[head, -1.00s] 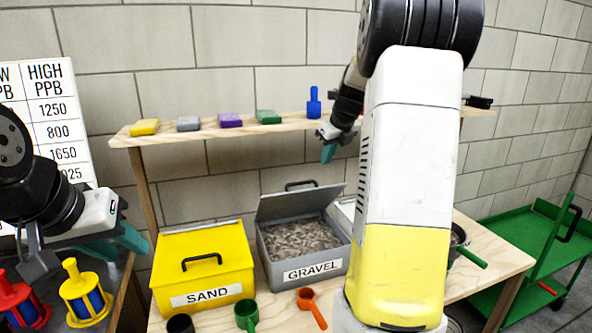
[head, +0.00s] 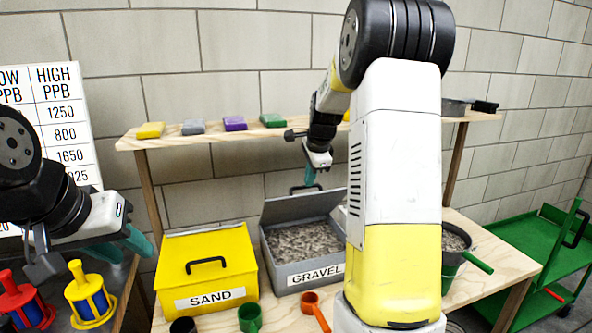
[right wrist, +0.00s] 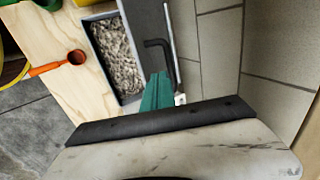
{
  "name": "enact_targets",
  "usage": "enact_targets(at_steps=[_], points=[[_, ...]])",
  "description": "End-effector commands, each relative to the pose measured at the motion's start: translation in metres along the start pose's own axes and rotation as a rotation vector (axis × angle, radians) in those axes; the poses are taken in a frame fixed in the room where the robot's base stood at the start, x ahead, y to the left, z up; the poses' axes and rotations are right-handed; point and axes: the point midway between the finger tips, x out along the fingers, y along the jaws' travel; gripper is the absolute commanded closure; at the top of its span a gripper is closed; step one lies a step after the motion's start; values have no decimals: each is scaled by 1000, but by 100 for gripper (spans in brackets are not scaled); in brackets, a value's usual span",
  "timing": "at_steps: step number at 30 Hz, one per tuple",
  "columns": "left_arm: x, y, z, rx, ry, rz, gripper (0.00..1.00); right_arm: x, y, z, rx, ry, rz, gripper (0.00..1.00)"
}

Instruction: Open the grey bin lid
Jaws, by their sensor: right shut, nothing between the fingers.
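The grey bin (head: 303,277), labelled GRAVEL, stands on the wooden table with grey gravel inside. Its lid (head: 300,206) is raised at the back and tilted, with a black handle (head: 296,188) on its far side. My right gripper (head: 310,177) is shut and empty, just behind the raised lid by the handle. In the right wrist view its teal fingers (right wrist: 157,92) lie beside the black handle (right wrist: 170,60); I cannot tell whether they touch. My left gripper (head: 138,240) hangs at the left, away from the bin; its opening is unclear.
A closed yellow SAND bin (head: 205,270) stands left of the grey bin. A shelf (head: 220,133) with coloured blocks runs behind. Scoops, including an orange one (head: 314,310), lie in front. A green cart (head: 535,250) stands at the right.

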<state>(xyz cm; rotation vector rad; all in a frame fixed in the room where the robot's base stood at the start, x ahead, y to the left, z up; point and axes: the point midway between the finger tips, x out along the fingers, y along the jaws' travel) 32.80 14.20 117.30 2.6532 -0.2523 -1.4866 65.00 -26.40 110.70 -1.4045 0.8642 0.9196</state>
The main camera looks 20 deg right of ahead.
Motion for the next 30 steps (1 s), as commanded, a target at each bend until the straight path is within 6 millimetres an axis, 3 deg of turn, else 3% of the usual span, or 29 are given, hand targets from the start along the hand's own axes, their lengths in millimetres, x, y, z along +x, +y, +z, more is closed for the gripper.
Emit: enact_targets(at_steps=[3,9,21,30], points=[[0,0,0,0,0,0,64,19,1,0,0,0,3,100],[0,0,0,0,0,0,64,34,0,0,3,0,0,100],[0,0,0,0,0,0,64,36,-2,0,2,0,2,100],[0,0,0,0,0,0,64,35,-26,0,0,0,99,100]])
